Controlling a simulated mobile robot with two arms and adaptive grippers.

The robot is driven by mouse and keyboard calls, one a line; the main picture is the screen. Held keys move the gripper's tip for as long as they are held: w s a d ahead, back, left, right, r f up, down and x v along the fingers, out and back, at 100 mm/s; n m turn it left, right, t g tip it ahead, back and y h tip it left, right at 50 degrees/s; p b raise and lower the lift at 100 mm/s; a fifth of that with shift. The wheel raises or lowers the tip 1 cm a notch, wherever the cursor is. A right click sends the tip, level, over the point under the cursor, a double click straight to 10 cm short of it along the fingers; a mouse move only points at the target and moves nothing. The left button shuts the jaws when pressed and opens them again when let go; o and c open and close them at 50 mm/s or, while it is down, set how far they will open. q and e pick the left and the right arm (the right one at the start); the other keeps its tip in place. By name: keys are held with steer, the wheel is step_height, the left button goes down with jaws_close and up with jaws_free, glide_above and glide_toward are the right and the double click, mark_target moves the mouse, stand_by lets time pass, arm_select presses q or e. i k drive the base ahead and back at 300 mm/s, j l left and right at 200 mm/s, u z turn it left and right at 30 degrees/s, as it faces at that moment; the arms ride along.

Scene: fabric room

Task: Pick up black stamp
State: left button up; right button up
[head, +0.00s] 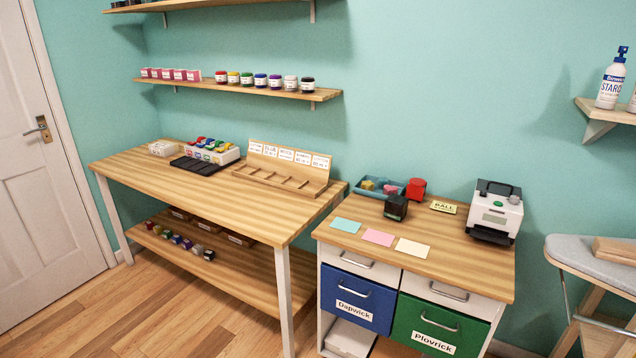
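A black block-shaped object (396,207), which looks like the black stamp, stands on the wooden top of the drawer cabinet (455,262), near its back left. A similar red object (415,188) stands just behind it to the right. A blue-grey tray (369,192) with small coloured pieces lies behind and to the left of the black one. Neither of my grippers shows in the head view.
Cyan, pink and cream cards (378,237) lie in front of the black object. A white-and-black machine (495,212) stands at the cabinet's right. A long wooden table (200,205) is at left, an ironing board (600,262) at right. Floor shows at lower left.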

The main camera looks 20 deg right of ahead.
mark_target(396, 205)
steer(key=i+l+u, duration=0.1)
steer(key=i+u, duration=0.25)
steer(key=i, duration=1)
steer(key=i+j+z, duration=0.1)
steer(key=i+z, duration=0.25)
steer(key=i+j+z, duration=0.35)
steer(key=i+l, duration=0.1)
